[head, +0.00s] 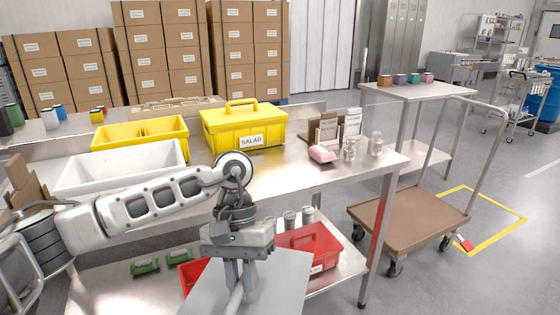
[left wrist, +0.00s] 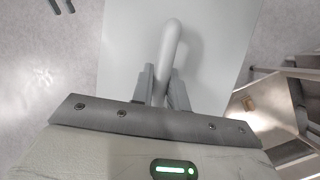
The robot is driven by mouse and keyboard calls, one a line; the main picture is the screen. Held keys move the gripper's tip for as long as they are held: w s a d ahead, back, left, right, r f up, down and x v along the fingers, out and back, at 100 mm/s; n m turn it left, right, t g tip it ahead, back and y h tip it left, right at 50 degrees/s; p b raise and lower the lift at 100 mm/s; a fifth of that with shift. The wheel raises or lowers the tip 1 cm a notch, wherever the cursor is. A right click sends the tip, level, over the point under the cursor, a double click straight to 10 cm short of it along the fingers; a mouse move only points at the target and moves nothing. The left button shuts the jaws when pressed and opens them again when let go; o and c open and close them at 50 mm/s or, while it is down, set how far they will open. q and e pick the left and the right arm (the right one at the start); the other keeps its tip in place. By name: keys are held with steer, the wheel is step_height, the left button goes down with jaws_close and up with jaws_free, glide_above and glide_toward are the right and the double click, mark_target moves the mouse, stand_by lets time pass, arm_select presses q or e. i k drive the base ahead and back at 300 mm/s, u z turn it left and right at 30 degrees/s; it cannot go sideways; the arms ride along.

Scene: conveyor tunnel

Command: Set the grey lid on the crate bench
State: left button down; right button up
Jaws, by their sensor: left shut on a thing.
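My left gripper (head: 240,288) is shut on the upright handle of the grey lid (head: 287,283). The lid is a flat pale panel held in front of the bench, and its lower part is cut off by the picture's bottom edge. In the left wrist view the fingers (left wrist: 163,85) sit on both sides of the lid's handle (left wrist: 171,42), over the grey lid (left wrist: 125,45). The crate bench (head: 290,182) is a steel table beyond the gripper, with crates on its top. My right gripper is not in view.
On the bench are a white crate (head: 75,184), an open yellow crate (head: 110,147), a lidded yellow SALAD crate (head: 222,133), a pink item (head: 321,154) and jars (head: 350,149). Bare top lies at front right. Red lidded crate (head: 318,240) sits on the lower shelf. A brown cart (head: 405,213) stands right.

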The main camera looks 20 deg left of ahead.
mark_target(264, 170)
steer(key=z, duration=1.8)
steer(key=i, duration=1.3)
steer(key=u, duration=2.75)
steer(key=i, duration=0.45)
steer(key=u, duration=0.05)
